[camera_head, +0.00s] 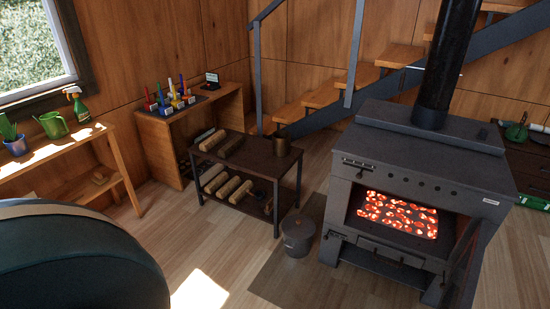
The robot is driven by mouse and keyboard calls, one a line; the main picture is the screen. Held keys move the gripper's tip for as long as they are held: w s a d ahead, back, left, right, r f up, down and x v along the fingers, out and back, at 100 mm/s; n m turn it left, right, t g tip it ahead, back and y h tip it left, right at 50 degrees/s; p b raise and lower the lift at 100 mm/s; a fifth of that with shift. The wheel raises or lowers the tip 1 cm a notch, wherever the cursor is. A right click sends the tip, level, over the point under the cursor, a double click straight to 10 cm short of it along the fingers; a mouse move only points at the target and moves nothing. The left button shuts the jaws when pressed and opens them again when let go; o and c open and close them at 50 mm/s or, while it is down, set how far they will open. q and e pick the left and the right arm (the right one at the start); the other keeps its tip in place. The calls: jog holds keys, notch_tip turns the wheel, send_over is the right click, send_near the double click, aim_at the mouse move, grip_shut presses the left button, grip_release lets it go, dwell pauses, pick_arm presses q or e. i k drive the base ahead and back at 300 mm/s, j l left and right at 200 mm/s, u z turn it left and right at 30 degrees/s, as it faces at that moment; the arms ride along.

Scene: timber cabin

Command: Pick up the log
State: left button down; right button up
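Several logs lie on a dark two-tier rack in the middle of the view. A pale-ended log (212,140) and a darker log (231,146) lie on the left of its top shelf (258,152). Several pale logs (228,187) lie side by side on its lower shelf, partly in shade. I cannot tell which one the task means. Neither of my grippers is in view.
A black stove (420,160) with its door open and glowing embers (398,212) stands right of the rack. A grey lidded bucket (298,235) stands between them. A dark green rounded form (80,260) fills the lower left. Wooden floor in front of the rack is clear.

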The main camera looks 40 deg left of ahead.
aim_at(211, 143)
jog(key=u, duration=1.6)
